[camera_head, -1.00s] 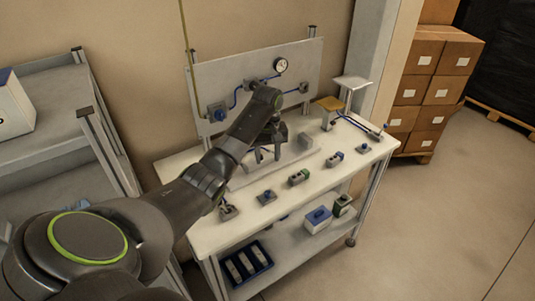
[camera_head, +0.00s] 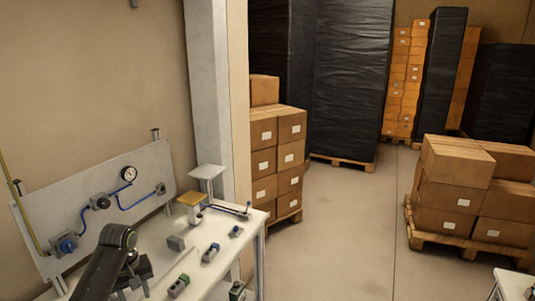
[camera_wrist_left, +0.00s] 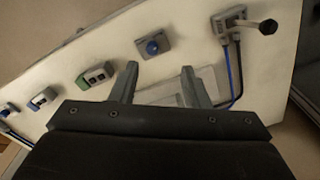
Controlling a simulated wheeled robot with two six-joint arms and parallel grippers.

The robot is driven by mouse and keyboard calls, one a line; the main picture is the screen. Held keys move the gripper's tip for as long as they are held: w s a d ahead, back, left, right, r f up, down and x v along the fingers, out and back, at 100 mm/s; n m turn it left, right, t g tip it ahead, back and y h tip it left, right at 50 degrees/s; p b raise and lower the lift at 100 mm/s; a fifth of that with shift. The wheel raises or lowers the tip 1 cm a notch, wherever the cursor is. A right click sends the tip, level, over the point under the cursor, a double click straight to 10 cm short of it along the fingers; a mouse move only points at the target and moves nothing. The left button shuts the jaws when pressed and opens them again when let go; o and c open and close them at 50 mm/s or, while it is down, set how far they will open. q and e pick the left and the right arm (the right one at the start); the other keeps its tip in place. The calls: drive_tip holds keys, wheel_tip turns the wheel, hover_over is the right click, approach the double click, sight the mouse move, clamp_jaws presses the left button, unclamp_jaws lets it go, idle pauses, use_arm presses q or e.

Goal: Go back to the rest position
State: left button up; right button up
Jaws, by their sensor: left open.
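My left arm comes in at the lower left of the head view, with its gripper (camera_head: 136,281) over the white workbench (camera_head: 152,240). In the left wrist view the two fingers (camera_wrist_left: 158,75) stand wide apart with nothing held between them. Beyond the fingers lie a grey plate (camera_wrist_left: 178,86) and a grey box with a blue button (camera_wrist_left: 153,45). My right gripper is in neither view.
Small control boxes, among them a green one (camera_head: 178,286) and a blue-grey one (camera_head: 211,252), sit on the bench. A panel with a gauge (camera_head: 129,173) stands behind. Stacked cartons (camera_head: 278,155) and a loaded pallet (camera_head: 470,245) flank open floor (camera_head: 345,230).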

use_arm(q)
drive_tip(key=s+d+f+m+t, duration=0.1)
drive_tip(key=s+d+f+m, duration=0.2)
drive_tip(key=s+f, duration=0.5)
drive_tip(key=s+d+f+m+t, duration=0.1)
drive_tip(key=s+d+f+m, duration=0.15)
drive_tip(key=s, duration=0.85)
drive_tip(key=s+d+r+m+t+y, duration=0.1)
drive_tip(key=s+r, duration=0.1)
drive_tip(key=s, duration=0.6)
drive_tip(key=s+d+r+m, duration=0.1)
drive_tip(key=s+r, duration=0.1)
drive_tip(key=s, duration=0.7)
wheel_tip(320, 180, down, 29)
drive_tip(key=a+g+b, duration=0.1)
drive_tip(key=a+b, duration=0.1)
drive_tip(key=b, duration=0.4)
drive_tip(key=s+f+b, duration=0.2)
drive_tip(key=s+f, duration=0.5)
drive_tip(key=f, duration=0.4)
drive_tip(key=s+d+f+g+b, duration=0.1)
drive_tip(key=s+f+b, duration=0.2)
drive_tip(key=s+f, duration=0.5)
wheel_tip(320, 180, down, 4)
drive_tip(key=shift+d+r+h+b, duration=0.2)
drive_tip(key=shift+d+h+b, duration=0.05)
drive_tip(key=shift+h+b, duration=0.05)
